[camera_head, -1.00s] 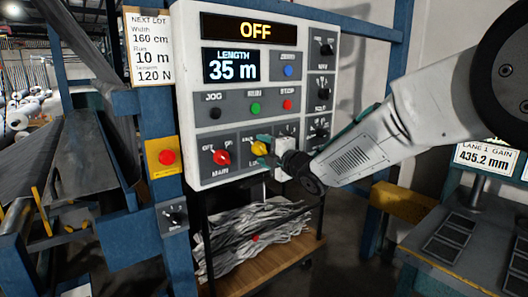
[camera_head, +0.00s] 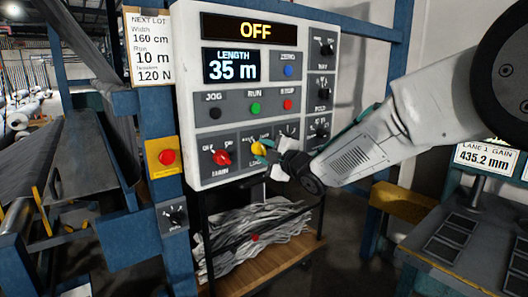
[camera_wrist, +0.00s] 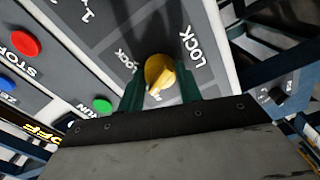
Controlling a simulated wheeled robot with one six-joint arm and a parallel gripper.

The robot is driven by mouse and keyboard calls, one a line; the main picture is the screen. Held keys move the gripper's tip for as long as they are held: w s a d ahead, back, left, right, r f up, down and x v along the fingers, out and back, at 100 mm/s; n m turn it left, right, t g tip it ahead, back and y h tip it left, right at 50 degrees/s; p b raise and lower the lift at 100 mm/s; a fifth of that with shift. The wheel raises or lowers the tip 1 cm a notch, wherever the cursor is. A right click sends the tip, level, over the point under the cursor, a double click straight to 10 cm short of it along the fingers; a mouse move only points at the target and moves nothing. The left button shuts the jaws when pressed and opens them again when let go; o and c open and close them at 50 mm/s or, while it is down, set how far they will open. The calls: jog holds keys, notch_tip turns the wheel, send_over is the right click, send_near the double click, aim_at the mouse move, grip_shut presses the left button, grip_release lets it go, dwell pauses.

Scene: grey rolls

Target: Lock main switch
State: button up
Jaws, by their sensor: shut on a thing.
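The control panel (camera_head: 187,150) shows OFF on its display (camera_head: 250,29). The red MAIN switch (camera_head: 222,158) sits at its lower left. Right of it is the yellow lock knob (camera_head: 258,149), beside a LOCK label that reads in the wrist view. My gripper (camera_head: 263,149) is at this knob, its green fingers on either side. In the wrist view the gripper (camera_wrist: 160,95) is shut on the yellow knob (camera_wrist: 160,72). The gripper and wrist hide part of the panel's lower row in the head view.
ZERO (camera_head: 288,71), JOG, green RUN (camera_head: 255,108) and red STOP (camera_head: 287,104) buttons lie above the knob. A red button on a yellow box (camera_head: 167,157) is left of the panel. A cart with grey scraps (camera_head: 255,232) stands below.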

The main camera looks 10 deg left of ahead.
jog(key=m, duration=1.4)
dwell(0.7)
jog(key=o, duration=1)
jog(key=v, duration=0.7)
jog(key=shift+s+d, duration=0.2)
jog(key=shift+d, duration=0.1)
